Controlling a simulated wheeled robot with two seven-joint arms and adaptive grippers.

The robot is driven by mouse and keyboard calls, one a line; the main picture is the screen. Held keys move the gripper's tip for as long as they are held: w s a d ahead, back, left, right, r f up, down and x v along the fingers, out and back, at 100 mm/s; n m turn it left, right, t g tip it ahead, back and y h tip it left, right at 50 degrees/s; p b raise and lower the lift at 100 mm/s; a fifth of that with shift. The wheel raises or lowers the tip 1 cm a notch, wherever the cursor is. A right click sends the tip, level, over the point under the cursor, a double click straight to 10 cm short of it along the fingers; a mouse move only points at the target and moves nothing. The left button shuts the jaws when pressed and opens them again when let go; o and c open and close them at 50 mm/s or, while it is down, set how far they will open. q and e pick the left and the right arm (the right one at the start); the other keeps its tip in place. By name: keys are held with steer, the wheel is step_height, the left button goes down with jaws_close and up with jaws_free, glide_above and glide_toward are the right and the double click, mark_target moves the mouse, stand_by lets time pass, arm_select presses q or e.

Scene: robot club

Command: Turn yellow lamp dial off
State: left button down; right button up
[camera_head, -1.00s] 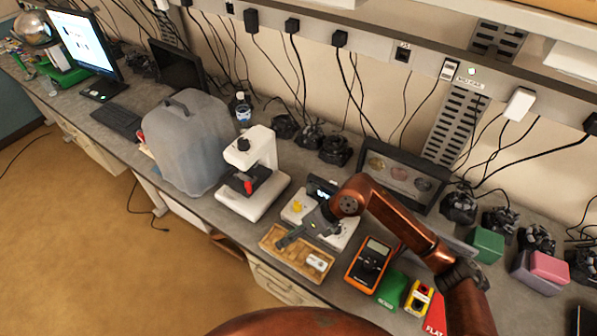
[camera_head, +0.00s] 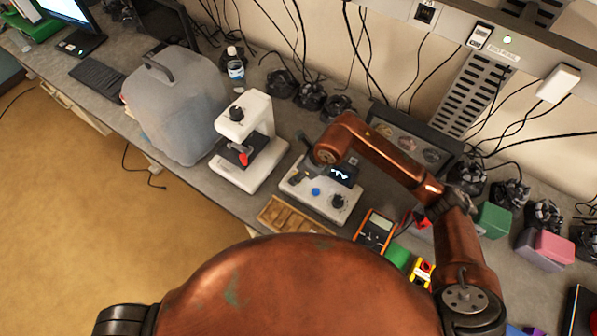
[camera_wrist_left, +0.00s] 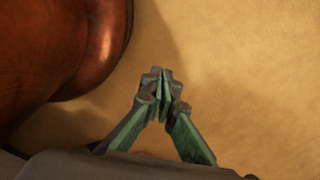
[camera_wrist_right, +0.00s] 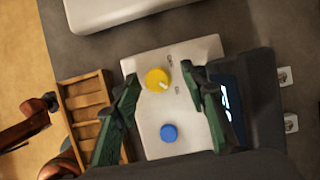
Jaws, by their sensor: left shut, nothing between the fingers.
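The yellow dial (camera_wrist_right: 157,80) sits on a white lamp box (camera_wrist_right: 187,107) in the right wrist view, with a pale pointer mark at its lower right. My right gripper (camera_wrist_right: 160,76) is open, its fingers on either side of the dial; contact cannot be told. My left gripper (camera_wrist_left: 163,76) is shut and empty above the floor in the left wrist view.
A blue knob (camera_wrist_right: 168,133) is close to the yellow one. The box also carries a black knob (camera_head: 338,201) and a small display (camera_head: 342,174). A white microscope (camera_head: 258,112) stands to the left, a wooden tray (camera_head: 266,217) in front, an orange multimeter (camera_head: 375,230) to the right.

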steer(key=shift+s+f, duration=0.2)
steer(key=shift+s, duration=0.1)
steer(key=shift+w+f, duration=0.1)
steer(key=shift+w, duration=0.1)
steer(key=shift+c, duration=0.4)
steer(key=shift+s, duration=0.1)
steer(key=c, duration=0.6)
jaws_close()
arm_select(q)
steer(key=shift+w, duration=0.6)
